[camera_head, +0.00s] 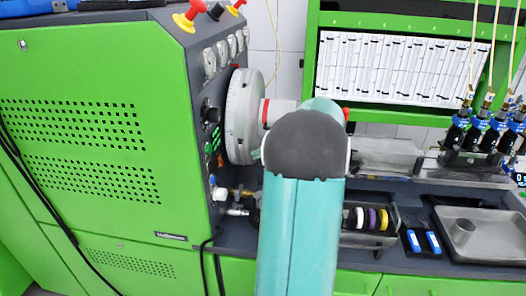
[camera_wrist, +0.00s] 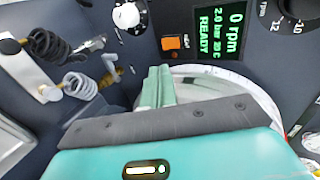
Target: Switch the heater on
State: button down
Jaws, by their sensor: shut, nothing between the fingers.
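An orange rocker switch (camera_wrist: 172,43) sits on the dark control panel in the wrist view, left of the lit display (camera_wrist: 220,38) reading 0 rpm, 2.0 bar, 29 C and READY. I cannot read a heater label on it or tell its position. My gripper (camera_wrist: 157,72) is shut and empty. Its pale green fingertips appear just below and left of the switch, and I cannot tell the gap to the panel. In the head view my teal arm covers the gripper; the panel's display (camera_head: 214,140) shows edge-on beside the big round disc (camera_head: 243,116).
A white-marked knob (camera_wrist: 128,16) is above left of the switch and an rpm dial (camera_wrist: 295,12) is at right. Coiled hoses and fittings (camera_wrist: 85,75) stick out at left. The disc (camera_wrist: 255,95) lies below the display. A metal tray (camera_head: 485,240) is on the right bench.

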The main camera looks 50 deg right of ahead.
aim_at(222, 164)
jog(key=x, duration=0.6)
jog(key=r+x, duration=0.1)
jog(key=x, duration=0.3)
jog(key=shift+w+a, duration=0.15)
jog(key=shift+w, duration=0.05)
